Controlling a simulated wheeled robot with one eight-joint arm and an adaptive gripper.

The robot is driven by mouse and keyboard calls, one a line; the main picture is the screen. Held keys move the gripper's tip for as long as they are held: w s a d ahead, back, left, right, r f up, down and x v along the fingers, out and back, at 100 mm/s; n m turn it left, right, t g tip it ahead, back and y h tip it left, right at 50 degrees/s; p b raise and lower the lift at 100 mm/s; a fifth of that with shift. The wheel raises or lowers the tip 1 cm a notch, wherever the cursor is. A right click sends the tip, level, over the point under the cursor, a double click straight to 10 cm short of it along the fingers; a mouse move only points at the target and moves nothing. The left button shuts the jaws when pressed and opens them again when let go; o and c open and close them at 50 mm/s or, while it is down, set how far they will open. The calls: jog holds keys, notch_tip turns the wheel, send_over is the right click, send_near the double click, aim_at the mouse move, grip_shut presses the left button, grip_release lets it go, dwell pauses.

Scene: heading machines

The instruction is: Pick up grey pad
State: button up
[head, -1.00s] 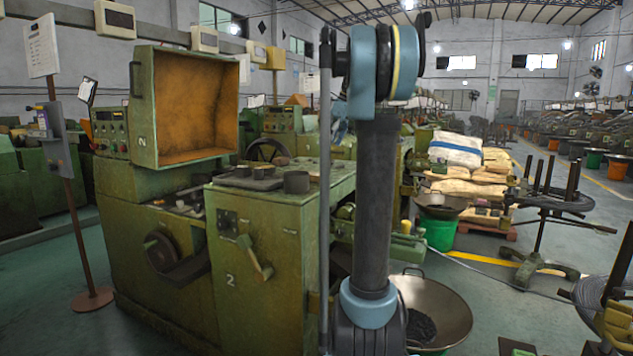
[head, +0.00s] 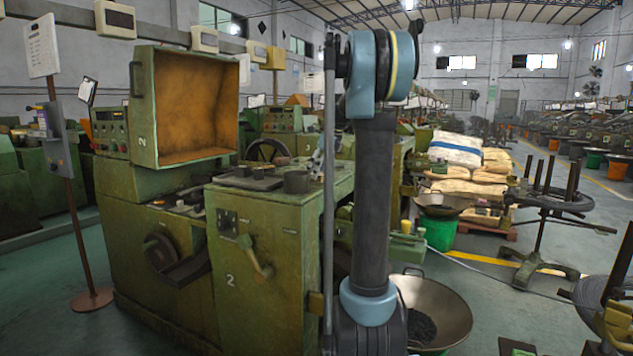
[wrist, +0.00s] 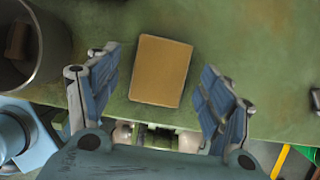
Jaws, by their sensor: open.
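A flat rectangular pad (wrist: 160,70) lies on the green machine top in the wrist view. It looks tan-brown there, not grey. My gripper (wrist: 161,61) is open, with one finger to the left of the pad and one to the right. Gaps show between the pad and both fingers, and nothing is held. I cannot tell how high the fingers are above the surface. In the head view, part of my arm hides much of the machine top's right side, and I cannot make out this pad.
The green machine (head: 265,240) carries a dark cup (head: 297,182) and dark flat pieces (head: 250,181). A round container (wrist: 35,45) stands left of the pad in the wrist view.

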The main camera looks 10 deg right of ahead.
jog(key=shift+a+f, duration=0.15)
jog(key=shift+f, duration=0.25)
jog(key=c, duration=1.2)
jog(key=shift+c, duration=0.2)
jog(key=shift+r, duration=0.1)
notch_tip(320, 180, up, 10)
jog(key=shift+w, duration=0.1)
jog(key=o, duration=0.5)
jog(key=c, duration=0.3)
